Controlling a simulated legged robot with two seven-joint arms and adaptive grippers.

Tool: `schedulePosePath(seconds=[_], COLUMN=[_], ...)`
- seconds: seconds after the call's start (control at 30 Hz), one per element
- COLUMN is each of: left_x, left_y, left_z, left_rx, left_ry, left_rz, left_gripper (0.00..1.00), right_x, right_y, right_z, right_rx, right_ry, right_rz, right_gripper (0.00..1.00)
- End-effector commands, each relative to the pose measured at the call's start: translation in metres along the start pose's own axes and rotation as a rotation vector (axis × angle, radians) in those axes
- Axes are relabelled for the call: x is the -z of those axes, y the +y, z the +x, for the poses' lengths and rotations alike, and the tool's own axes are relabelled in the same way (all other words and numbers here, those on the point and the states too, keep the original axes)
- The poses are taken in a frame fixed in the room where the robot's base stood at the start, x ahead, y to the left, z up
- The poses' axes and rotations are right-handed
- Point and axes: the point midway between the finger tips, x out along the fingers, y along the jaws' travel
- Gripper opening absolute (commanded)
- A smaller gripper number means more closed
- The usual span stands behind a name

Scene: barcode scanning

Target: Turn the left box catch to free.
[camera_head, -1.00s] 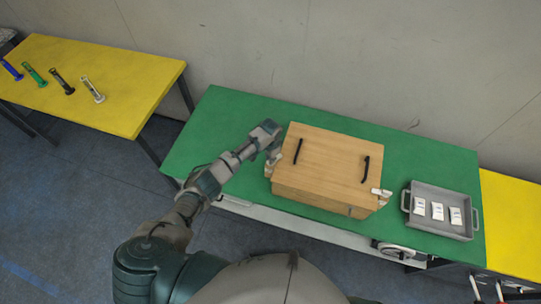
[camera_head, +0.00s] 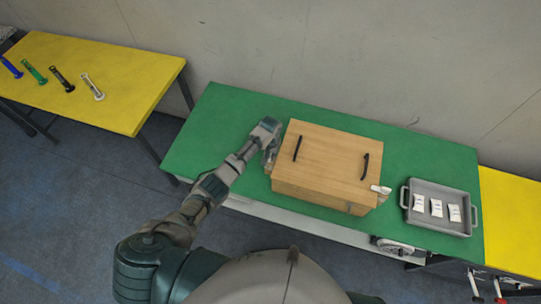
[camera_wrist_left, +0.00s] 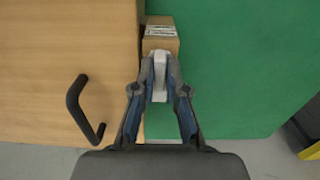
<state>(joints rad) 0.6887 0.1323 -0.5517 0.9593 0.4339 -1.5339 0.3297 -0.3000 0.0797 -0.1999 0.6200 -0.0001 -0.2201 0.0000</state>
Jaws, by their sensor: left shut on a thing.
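The light wooden box (camera_head: 325,160) with two black handles sits on the green table. It also shows at the left of the wrist view (camera_wrist_left: 50,60). The left box catch (camera_wrist_left: 159,75) is a white lever in front of a small tan block on the box's side. My left gripper (camera_wrist_left: 160,68) has its fingers closed around the white lever. In the head view my left gripper (camera_head: 270,157) is at the box's left side and hides the catch. The right box catch (camera_head: 380,190) is pale and sticks out at the box's right side. My right gripper is not in view.
A grey tray (camera_head: 407,196) with several white labelled packets stands right of the box on the green table (camera_head: 225,120). A yellow table (camera_head: 110,85) at left bears several coloured handheld tools. The green table's left end is clear apart from my arm.

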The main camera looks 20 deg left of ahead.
Motion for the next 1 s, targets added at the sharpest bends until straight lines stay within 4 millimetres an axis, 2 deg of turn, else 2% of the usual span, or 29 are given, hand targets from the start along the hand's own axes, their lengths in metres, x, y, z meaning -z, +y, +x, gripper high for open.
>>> schedulePosePath(seconds=[0.03, 0.43, 0.47, 0.5, 0.53, 0.57, 0.87, 1.0], left_x=[0.004, 0.005, 0.005, 0.005, 0.005, 0.005, 0.002, 0.003], left_y=[0.000, 0.000, 0.000, 0.000, 0.000, 0.000, 0.000, 0.001], left_z=[-0.004, -0.005, -0.005, -0.005, -0.005, -0.005, -0.004, -0.018], left_rx=[-0.002, -0.002, -0.002, -0.002, -0.002, -0.002, -0.001, -0.002], left_ry=[0.014, 0.016, 0.016, 0.016, 0.015, 0.014, 0.007, 0.008], left_rz=[-0.006, -0.011, -0.011, -0.011, -0.010, -0.010, -0.009, -0.009], left_gripper=[0.00, 0.00, 0.17, 0.27, 0.35, 0.38, 0.38, 0.38], right_x=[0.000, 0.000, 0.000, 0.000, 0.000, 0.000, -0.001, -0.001], right_y=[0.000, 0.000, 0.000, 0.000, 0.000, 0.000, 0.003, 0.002], right_z=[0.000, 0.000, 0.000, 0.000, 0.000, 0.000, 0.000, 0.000], right_rx=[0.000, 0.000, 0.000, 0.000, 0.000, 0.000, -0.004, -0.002], right_ry=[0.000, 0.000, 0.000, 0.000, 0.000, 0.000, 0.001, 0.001], right_rz=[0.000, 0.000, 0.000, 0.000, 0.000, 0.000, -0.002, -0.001], right_gripper=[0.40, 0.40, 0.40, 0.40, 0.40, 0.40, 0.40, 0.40])
